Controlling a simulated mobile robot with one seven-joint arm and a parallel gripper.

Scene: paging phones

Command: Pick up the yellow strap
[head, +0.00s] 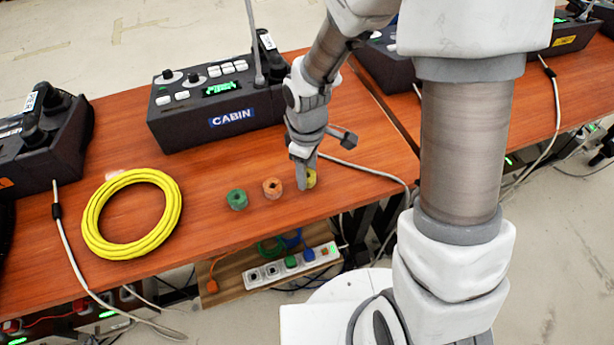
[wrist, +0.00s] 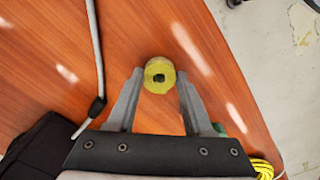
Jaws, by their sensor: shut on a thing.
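The yellow strap (head: 312,178) is a small round roll near the front edge of the wooden table, partly hidden behind my gripper (head: 304,182) in the head view. In the wrist view the yellow strap (wrist: 161,66) sits between the tips of the two grey fingers, its dark centre hole facing the camera. My gripper (wrist: 160,78) is shut on it, one finger on each side. I cannot tell whether the strap touches the table or is slightly above it.
An orange roll (head: 272,187) and a green roll (head: 237,199) stand to the left. A yellow cable coil (head: 132,250) lies further left. The CABIN phone (head: 215,105) stands behind. A grey cable (head: 365,170) runs right of my gripper. A power strip (head: 291,267) is below the table.

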